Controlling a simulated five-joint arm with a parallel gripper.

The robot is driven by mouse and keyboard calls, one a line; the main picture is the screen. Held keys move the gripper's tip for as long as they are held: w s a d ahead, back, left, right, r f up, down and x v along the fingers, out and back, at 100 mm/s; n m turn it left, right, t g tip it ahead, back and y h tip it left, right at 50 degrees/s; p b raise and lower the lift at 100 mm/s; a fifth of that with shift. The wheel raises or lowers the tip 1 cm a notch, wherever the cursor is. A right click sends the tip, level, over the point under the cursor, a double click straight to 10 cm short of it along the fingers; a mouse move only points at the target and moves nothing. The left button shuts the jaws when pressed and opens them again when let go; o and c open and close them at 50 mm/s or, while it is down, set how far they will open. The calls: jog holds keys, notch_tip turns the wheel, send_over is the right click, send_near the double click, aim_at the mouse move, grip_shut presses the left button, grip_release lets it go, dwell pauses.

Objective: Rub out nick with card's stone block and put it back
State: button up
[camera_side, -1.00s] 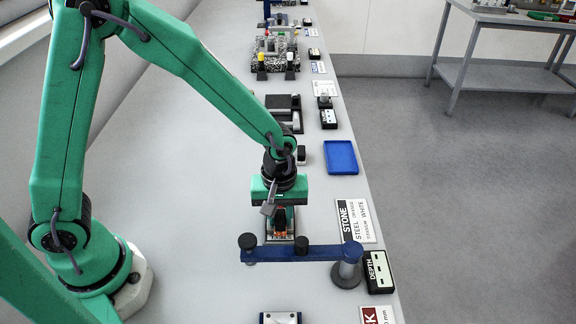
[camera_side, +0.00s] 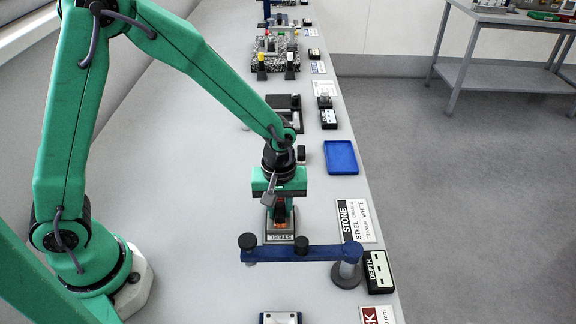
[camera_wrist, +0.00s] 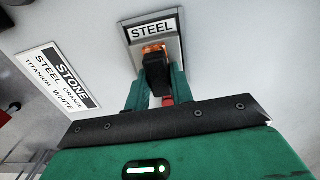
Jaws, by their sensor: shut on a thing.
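My gripper (camera_side: 279,200) is over a steel-labelled plate (camera_side: 279,238). It is shut on a dark block with an orange face, the stone block (camera_wrist: 156,72), which also shows between the fingers in the side view (camera_side: 281,213). In the wrist view my gripper (camera_wrist: 157,88) holds the block with its orange end at the plate (camera_wrist: 153,29), just below the STEEL label. I cannot tell whether it touches. The nick is not visible. The card (camera_side: 356,220) lies to the right and reads STONE, STEEL ORANGE, TITANIUM WHITE; it also shows in the wrist view (camera_wrist: 57,75).
A blue bar on posts (camera_side: 322,252) stands just in front of the plate. A black DEPTH box (camera_side: 378,271) sits at its right. A blue tray (camera_side: 341,157) lies behind the card. The bench left of my gripper is clear.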

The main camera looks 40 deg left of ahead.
jog(key=shift+w+a, duration=0.2)
jog(key=shift+w+a, duration=0.55)
jog(key=shift+a, duration=0.05)
jog(key=shift+s+d, duration=0.1)
jog(key=shift+d, duration=0.05)
jog(key=shift+s+d, duration=0.65)
dwell(0.3)
jog(key=shift+s+d, duration=0.1)
jog(key=shift+s, duration=0.05)
jog(key=shift+s+d, duration=0.65)
jog(key=shift+s, duration=0.05)
jog(key=shift+w+a, duration=0.1)
jog(key=shift+w, duration=0.05)
dwell(0.4)
